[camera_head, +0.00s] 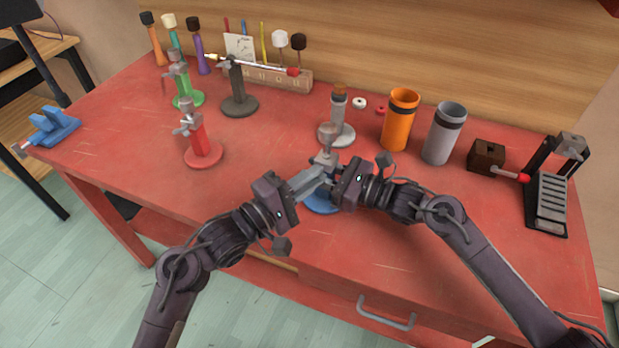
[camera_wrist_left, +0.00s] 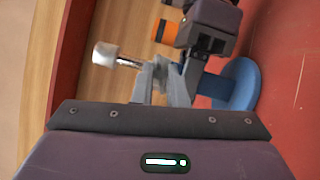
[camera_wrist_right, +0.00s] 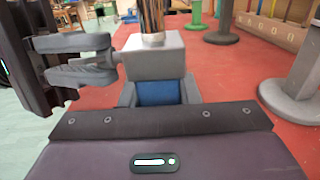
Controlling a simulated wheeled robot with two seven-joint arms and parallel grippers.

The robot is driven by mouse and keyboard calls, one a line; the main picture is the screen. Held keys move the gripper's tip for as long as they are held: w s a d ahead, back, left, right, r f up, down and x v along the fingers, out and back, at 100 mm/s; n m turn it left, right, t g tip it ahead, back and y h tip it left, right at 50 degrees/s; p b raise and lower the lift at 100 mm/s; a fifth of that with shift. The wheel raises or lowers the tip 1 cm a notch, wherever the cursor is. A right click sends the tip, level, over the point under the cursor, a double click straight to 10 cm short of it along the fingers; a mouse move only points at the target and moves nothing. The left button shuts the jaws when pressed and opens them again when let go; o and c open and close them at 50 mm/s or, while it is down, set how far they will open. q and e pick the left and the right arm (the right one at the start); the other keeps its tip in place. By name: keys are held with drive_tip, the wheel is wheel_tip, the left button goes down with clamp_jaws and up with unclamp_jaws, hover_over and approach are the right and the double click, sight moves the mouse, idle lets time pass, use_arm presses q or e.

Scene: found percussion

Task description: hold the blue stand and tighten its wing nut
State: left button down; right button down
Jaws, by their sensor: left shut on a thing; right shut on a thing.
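The blue stand (camera_head: 318,206) is upright near the table's front edge, its round base partly hidden by my grippers in the head view. Its base also shows in the left wrist view (camera_wrist_left: 245,85). My right gripper (camera_head: 332,178) is shut on the stand's blue post (camera_wrist_right: 160,92), below the grey clamp head (camera_wrist_right: 155,60). My left gripper (camera_head: 322,171) reaches in from the left at the head's side. Its fingers, also in the right wrist view (camera_wrist_right: 112,60), are shut on the wing nut, which they mostly hide.
A light grey stand (camera_head: 343,132), an orange cup (camera_head: 400,120) and a grey cup (camera_head: 444,134) stand behind. A red stand (camera_head: 203,152) is at left, with green (camera_head: 187,99) and dark grey (camera_head: 238,98) stands farther back. A pedal (camera_head: 550,200) lies right. The front left table is clear.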

use_arm(q)
drive_tip(key=c, duration=1.6)
unclamp_jaws()
drive_tip(key=v, duration=1.2)
drive_tip(key=shift+f, duration=0.15)
